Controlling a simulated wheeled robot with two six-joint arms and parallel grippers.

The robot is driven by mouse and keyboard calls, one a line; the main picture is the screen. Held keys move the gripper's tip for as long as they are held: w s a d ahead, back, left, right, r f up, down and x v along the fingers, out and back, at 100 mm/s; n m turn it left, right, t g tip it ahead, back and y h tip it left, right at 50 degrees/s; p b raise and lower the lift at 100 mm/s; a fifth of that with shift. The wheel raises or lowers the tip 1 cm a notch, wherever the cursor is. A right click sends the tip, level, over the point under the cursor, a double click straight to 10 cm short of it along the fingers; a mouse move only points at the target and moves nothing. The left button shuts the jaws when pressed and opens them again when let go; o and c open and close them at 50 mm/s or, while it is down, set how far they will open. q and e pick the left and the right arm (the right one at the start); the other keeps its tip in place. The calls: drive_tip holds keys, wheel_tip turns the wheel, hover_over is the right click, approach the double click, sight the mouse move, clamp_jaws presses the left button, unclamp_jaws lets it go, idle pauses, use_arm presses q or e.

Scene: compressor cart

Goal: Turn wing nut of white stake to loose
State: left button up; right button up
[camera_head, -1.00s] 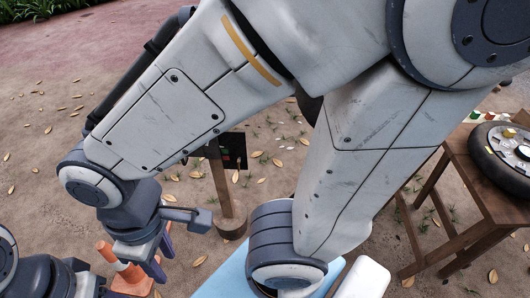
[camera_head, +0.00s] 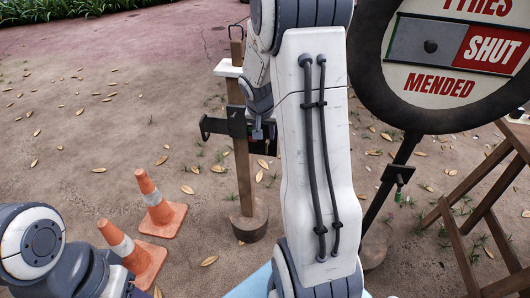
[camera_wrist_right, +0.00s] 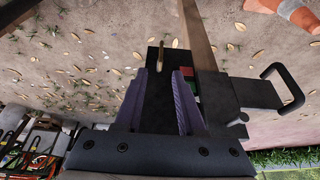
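A wooden post (camera_head: 240,165) with a white board (camera_head: 228,69) at its top stands on a round wood base (camera_head: 249,227) in the head view. A dark metal fitting with a handle (camera_head: 213,128) sits across it, and the fitting also shows in the right wrist view (camera_wrist_right: 240,92). My right gripper (camera_wrist_right: 164,75) is open there, its purple fingers apart with a black plate (camera_wrist_right: 158,98) seen between or beyond them. A small brass-coloured pin (camera_wrist_right: 160,57) is near the plate's end. Contact cannot be told. I cannot make out a wing nut. My left gripper is out of view.
Two orange cones (camera_head: 160,204) stand left of the post. A round sign reading "SHUT" (camera_head: 490,50) stands on a black pole (camera_head: 385,190) at right, beside a wooden frame (camera_head: 485,195). Leaf-strewn ground is open at left.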

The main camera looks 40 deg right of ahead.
sight(266, 144)
drive_tip(key=b+x, duration=0.1)
drive_tip(key=x, duration=0.3)
drive_tip(key=b+x, duration=0.1)
drive_tip(key=x, duration=0.4)
drive_tip(key=shift+a+f, duration=0.1)
drive_tip(key=shift+f, duration=0.2)
clamp_jaws()
